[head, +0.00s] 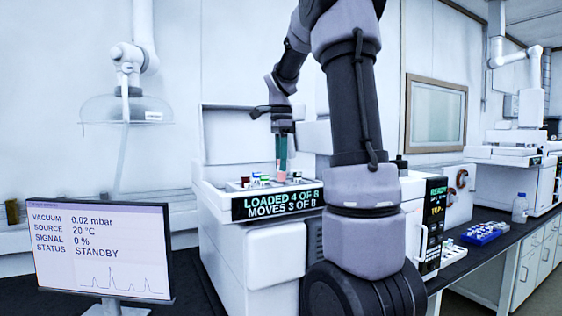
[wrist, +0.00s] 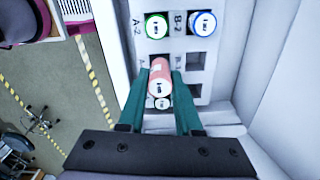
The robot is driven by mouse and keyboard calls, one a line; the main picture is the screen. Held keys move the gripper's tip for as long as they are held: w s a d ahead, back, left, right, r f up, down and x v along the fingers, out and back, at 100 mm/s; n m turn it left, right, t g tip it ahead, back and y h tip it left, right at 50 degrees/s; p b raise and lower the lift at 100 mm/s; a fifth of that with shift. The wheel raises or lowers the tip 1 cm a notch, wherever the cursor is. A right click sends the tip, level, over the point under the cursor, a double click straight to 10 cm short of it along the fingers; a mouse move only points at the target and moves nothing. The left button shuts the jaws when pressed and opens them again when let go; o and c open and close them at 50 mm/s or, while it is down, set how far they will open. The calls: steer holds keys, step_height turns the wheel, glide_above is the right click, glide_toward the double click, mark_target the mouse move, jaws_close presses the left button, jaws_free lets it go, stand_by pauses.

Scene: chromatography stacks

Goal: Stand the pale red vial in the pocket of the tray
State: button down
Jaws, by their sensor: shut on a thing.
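In the wrist view the pale red vial (wrist: 160,72), with a white cap, is between the two green fingers of my gripper (wrist: 162,85), which is shut on it. Its far end overlaps the A column of the white tray (wrist: 183,47); I cannot tell whether it is above a pocket or in one. The tray's B column shows an empty square pocket (wrist: 197,59) and another (wrist: 193,90) below it.
A green-ringed vial (wrist: 157,25) stands at A-2 and a blue-ringed vial (wrist: 202,23) at B-2. Another white cap (wrist: 162,103) shows just below the held vial, between the fingers. A display (head: 278,202) reads LOADED 4 OF 8, MOVES 3 OF 8. A monitor (head: 100,250) stands front left.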

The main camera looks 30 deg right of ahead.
mark_target(281, 173)
steer(key=shift+f, duration=1.15)
steer(key=shift+f, duration=0.15)
steer(key=shift+f, duration=0.5)
steer(key=shift+c, duration=0.6)
jaws_free()
steer(key=shift+r, duration=3.55)
